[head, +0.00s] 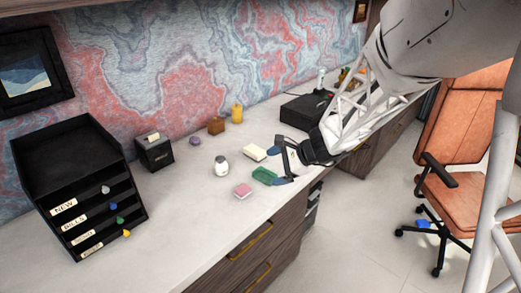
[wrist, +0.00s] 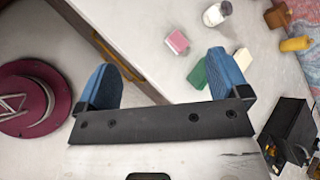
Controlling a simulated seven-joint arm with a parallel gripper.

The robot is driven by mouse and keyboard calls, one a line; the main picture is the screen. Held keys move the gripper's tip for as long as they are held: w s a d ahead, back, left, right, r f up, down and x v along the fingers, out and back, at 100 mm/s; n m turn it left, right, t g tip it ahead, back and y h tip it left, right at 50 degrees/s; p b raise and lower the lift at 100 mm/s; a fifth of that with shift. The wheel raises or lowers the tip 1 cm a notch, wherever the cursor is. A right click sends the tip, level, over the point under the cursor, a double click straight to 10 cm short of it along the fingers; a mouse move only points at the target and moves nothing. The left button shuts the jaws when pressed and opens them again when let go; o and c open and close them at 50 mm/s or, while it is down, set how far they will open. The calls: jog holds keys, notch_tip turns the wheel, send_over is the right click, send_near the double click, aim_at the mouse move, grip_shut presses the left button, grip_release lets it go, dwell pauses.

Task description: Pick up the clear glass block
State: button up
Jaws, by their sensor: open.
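No plainly colourless glass block stands out in either view. A green block (head: 264,176) lies on the white desk top near its front edge; I cannot tell whether it is glass. In the wrist view the green block (wrist: 198,75) is partly hidden behind the right blue finger. A pink block (head: 243,190) lies to its left and a cream block (head: 254,152) behind it. My gripper (head: 279,167) is open, its blue fingers apart and empty, just right of the green block. In the wrist view my gripper (wrist: 163,66) spans the desk's front edge.
A yellow cylinder (head: 237,113), brown box (head: 216,125) and purple item (head: 195,141) are behind. A black box (head: 305,110) is at the right rear; a black letter tray (head: 80,190) stands left. Bare desk lies between.

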jog(key=w+d+f+m+t+y, duration=0.1)
jog(key=w+f+m+t, duration=0.2)
jog(key=w+f+m, duration=0.6)
jog(key=m+t+h, duration=0.1)
jog(key=m+t, duration=0.2)
send_near(266, 173)
jog(key=shift+w+a+f, duration=0.25)
jog(key=shift+w+a, duration=0.2)
jog(key=shift+a, duration=0.3)
jog(key=shift+x, duration=1.25)
jog(key=shift+a, duration=0.1)
jog(key=shift+x, duration=2.55)
jog(key=shift+f, duration=0.1)
